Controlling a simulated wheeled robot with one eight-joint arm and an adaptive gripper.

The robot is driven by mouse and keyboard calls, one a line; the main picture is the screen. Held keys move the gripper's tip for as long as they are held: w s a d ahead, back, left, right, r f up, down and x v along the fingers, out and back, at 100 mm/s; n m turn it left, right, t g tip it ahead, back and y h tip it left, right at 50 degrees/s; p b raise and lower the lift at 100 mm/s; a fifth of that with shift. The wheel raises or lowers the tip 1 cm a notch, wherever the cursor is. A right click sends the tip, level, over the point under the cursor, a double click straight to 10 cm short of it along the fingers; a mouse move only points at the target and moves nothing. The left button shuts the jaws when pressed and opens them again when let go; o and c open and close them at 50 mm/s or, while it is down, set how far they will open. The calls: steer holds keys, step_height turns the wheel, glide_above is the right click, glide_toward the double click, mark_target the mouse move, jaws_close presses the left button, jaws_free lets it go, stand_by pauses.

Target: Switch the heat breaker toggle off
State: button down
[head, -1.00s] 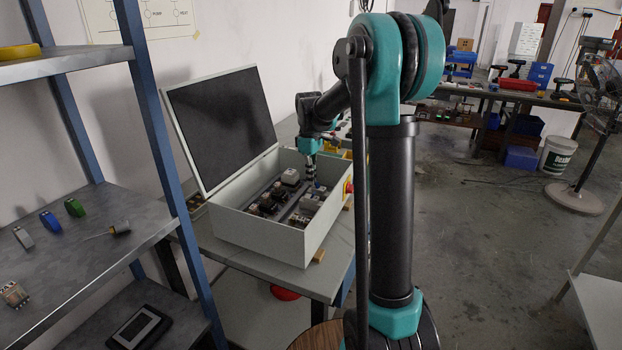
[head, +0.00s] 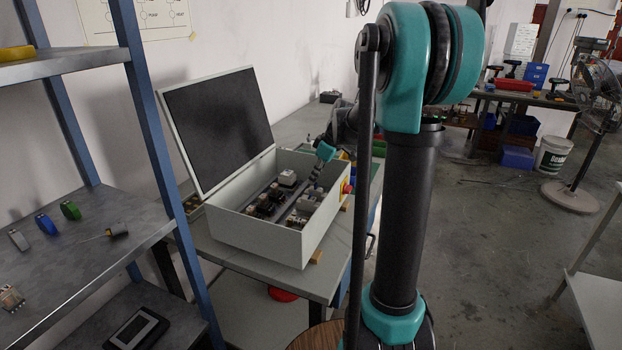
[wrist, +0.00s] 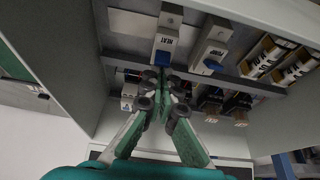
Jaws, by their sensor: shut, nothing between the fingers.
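The heat breaker (wrist: 167,43) is a white block labelled HEAT on the grey back plate, in the upper middle of the wrist view. Its blue toggle (wrist: 162,58) shows at its lower end. My gripper (wrist: 161,77) is shut and empty, its fingertips right by this toggle; I cannot tell whether they touch. A similar breaker labelled PUMP (wrist: 212,52), with a blue toggle, sits to its right. In the head view my gripper (head: 313,180) reaches at a slant into the open control box (head: 262,236); the toggles are too small to tell there.
The box's dark-faced lid (head: 220,128) stands open at the back left. Relays (wrist: 270,58) and other parts fill the box around my gripper. A red and yellow button (head: 348,189) is on the box's right side. A blue-framed shelf (head: 150,150) stands at left.

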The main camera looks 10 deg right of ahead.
steer(key=shift+s+d+t+y, duration=0.2)
steer(key=shift+d+t+y, duration=0.25)
steer(key=shift+y, duration=0.35)
steer(key=shift+a, duration=0.2)
steer(key=shift+r, duration=0.2)
steer(key=shift+r, duration=0.65)
